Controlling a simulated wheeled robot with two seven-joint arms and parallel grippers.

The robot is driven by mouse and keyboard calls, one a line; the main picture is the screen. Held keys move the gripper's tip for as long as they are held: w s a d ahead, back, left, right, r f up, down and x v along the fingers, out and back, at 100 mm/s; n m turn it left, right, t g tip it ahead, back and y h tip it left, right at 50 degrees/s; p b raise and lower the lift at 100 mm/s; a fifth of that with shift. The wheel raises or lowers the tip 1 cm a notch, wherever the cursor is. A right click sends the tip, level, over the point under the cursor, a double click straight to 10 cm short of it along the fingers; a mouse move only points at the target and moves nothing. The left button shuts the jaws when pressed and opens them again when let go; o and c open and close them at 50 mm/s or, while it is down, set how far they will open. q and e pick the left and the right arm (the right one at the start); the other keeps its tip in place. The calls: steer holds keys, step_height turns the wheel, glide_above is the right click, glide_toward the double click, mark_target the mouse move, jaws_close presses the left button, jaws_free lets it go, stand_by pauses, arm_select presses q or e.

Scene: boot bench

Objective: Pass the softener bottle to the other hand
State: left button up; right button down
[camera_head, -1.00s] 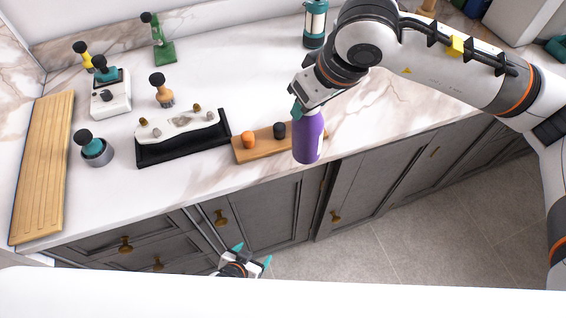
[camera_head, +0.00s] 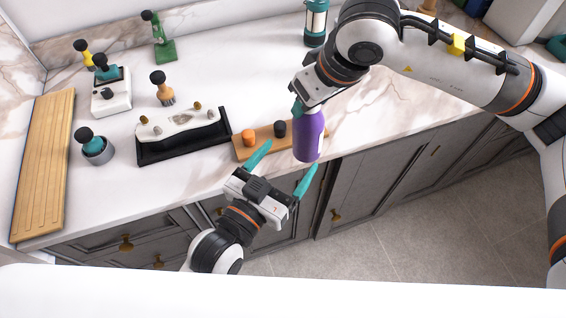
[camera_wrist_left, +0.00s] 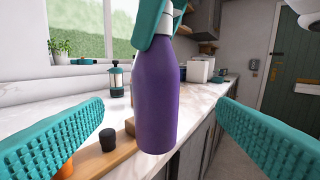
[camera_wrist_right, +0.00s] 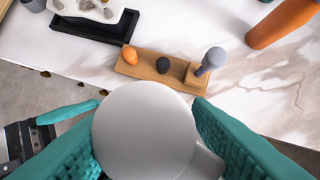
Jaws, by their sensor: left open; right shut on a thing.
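The softener bottle (camera_head: 309,138) is purple with a pale cap. My right gripper (camera_head: 299,106) is shut on its top and holds it upright off the counter, near the front edge. In the right wrist view the round grey-white cap (camera_wrist_right: 145,130) sits between the teal fingers. My left gripper (camera_head: 283,168) is open and empty, just below and left of the bottle, its fingers pointing towards it. In the left wrist view the bottle body (camera_wrist_left: 158,100) stands between the two spread fingers, apart from both.
A wooden board (camera_head: 262,139) with small knobs lies behind the bottle. A black tray (camera_head: 182,150) with a white slab is to its left. Brushes and a white device (camera_head: 111,97) stand farther left. Cabinets are below the counter edge.

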mark_target(316, 122)
arm_select(q)
steer(key=x, duration=1.1)
steer(key=shift+w+d, duration=0.15)
steer(key=shift+w, duration=0.15)
steer(key=c, duration=1.1)
steer(key=shift+d+r, duration=0.1)
steer(key=shift+c, duration=1.3)
arm_select(e)
steer(key=c, duration=1.1)
jaws_free()
steer(key=shift+w, duration=0.1)
steer(key=o, duration=0.5)
steer(key=shift+c, duration=0.2)
